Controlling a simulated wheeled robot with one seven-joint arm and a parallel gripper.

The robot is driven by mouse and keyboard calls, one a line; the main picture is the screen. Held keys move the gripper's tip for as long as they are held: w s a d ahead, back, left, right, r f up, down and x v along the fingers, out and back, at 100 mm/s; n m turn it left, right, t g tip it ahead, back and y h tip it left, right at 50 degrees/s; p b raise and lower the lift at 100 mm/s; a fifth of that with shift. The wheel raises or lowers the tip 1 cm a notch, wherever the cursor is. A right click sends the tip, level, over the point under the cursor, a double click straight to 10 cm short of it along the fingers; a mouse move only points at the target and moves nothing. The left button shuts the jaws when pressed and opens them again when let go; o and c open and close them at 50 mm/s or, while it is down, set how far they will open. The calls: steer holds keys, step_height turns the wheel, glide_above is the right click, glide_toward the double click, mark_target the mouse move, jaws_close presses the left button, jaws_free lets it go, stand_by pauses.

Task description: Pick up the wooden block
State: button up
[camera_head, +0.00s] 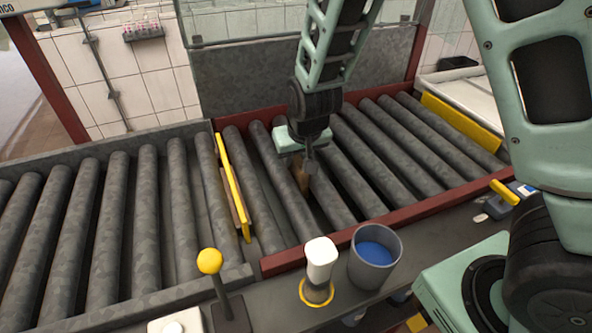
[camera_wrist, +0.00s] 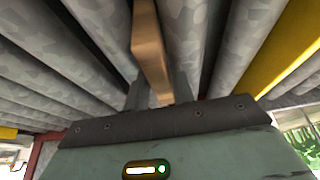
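The wooden block (camera_head: 303,181) is a narrow tan piece at the roller conveyor, below my gripper (camera_head: 309,163) in the head view. In the wrist view the block (camera_wrist: 150,42) is long and runs away from the camera. Its near end lies between the two grey fingers of my gripper (camera_wrist: 158,92). A gap shows beside the left finger, and the block's near end is close to the right finger. The fingers look open around it. The block's lower part is hidden, and I cannot tell whether a finger touches it.
Grey rollers (camera_head: 372,158) surround the block. A yellow bar (camera_head: 232,185) with a brown side stands to its left; another yellow bar (camera_head: 460,122) is at right. A red rail (camera_head: 420,209) edges the front. A blue-filled cup (camera_head: 375,256), white-topped control (camera_head: 320,262) and yellow-knobbed lever (camera_head: 211,262) stand in front.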

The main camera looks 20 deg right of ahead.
steer(key=shift+f, duration=0.1)
jaws_close()
